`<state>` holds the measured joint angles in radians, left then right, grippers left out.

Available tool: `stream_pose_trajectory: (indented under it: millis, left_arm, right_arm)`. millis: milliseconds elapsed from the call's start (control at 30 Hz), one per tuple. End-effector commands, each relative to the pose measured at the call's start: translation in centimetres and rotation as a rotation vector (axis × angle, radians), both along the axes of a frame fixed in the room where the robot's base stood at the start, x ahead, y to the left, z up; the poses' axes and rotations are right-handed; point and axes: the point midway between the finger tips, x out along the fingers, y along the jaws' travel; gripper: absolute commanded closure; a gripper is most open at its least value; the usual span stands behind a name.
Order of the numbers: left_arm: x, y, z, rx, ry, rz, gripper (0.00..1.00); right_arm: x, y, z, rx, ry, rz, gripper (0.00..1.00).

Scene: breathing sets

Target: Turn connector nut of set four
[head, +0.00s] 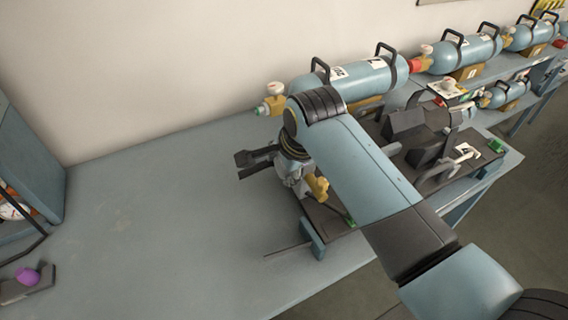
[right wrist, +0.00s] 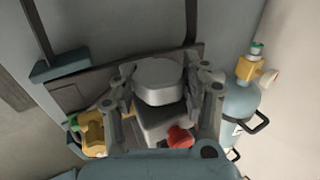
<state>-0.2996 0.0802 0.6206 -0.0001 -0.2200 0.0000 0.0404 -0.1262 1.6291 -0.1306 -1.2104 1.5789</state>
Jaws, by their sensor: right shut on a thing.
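My right gripper (head: 292,172) is at the left end of the dark set on the bench, seen past my arm. In the right wrist view its two fingers (right wrist: 163,128) stand on either side of a grey block. A red knob-like part (right wrist: 180,137), which looks like the connector nut, shows between them. The gripper is shut on it, but the contact is partly hidden. A yellow valve (head: 318,187) with a green part sits beside the gripper; it also shows in the right wrist view (right wrist: 90,132). No readable label shows which set this is. My left gripper is not in view.
A blue cylinder (head: 372,77) with black handles lies behind my arm, its yellow valve (head: 270,105) to the left. A purple ball (head: 28,276) on a dark holder is at the far left. The bench's (head: 150,220) left half is mostly clear.

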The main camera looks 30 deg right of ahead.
Motion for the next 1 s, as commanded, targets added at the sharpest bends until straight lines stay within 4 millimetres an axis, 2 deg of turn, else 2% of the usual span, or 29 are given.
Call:
stream_pose_trajectory:
  millis: [400,933,967,1000]
  left_arm:
    - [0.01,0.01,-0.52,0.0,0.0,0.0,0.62]
    - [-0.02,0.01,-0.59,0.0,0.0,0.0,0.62]
    - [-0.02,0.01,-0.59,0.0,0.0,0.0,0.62]
    - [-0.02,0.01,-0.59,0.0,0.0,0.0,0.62]
  right_arm:
    - [-0.08,0.04,-0.08,-0.002,-0.198,0.0,0.86]
    - [-0.05,0.03,-0.05,-0.002,-0.225,0.0,0.86]
    - [-0.05,0.03,-0.05,-0.002,-0.225,0.0,0.51]
    - [-0.05,0.03,-0.05,-0.002,-0.225,0.0,0.46]
